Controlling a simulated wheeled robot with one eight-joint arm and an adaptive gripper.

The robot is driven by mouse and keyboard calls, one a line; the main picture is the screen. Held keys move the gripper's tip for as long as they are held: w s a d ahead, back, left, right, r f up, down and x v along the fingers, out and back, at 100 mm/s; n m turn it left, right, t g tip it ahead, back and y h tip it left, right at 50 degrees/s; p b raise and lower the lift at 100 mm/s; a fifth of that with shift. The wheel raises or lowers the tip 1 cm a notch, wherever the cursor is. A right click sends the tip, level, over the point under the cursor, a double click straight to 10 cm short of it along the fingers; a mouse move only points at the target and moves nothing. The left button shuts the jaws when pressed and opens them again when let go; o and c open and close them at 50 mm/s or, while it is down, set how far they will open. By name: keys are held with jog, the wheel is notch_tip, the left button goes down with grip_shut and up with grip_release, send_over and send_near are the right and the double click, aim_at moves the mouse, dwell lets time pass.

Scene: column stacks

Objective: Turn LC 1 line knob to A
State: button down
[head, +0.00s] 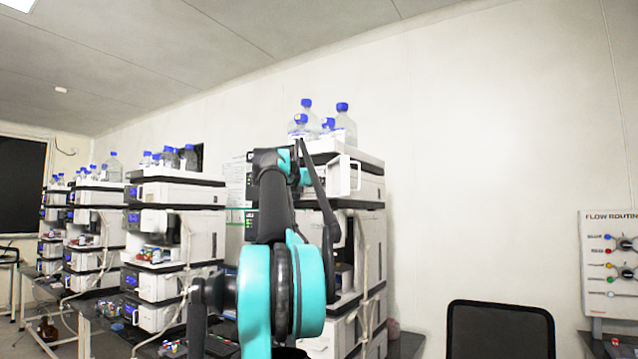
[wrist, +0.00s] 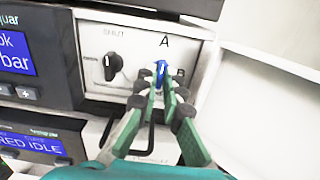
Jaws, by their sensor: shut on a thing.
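In the wrist view, a small blue knob (wrist: 161,69) sits on a pale panel (wrist: 200,45). The letter A (wrist: 164,41) is printed above it and B (wrist: 180,72) to its right. The blue handle looks about upright, its top end towards A; its lower part is hidden by the fingers. My gripper (wrist: 161,86) is shut on the blue knob, with green and grey fingers coming from below. In the head view my arm covers part of the instrument stack (head: 365,235), and the knob cannot be made out there.
A black knob (wrist: 111,67) marked SHUT is left of the blue one. Blue displays (wrist: 15,52) lie further left. A white door or wall (wrist: 265,90) stands to the right. Bottles (head: 343,125) top the stack. A chair (head: 500,330) and routing board (head: 610,265) are at right.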

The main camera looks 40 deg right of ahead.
jog(key=shift+n, duration=0.3)
dwell(0.4)
jog(key=c, duration=1.7)
grip_release()
jog(key=v, duration=1.2)
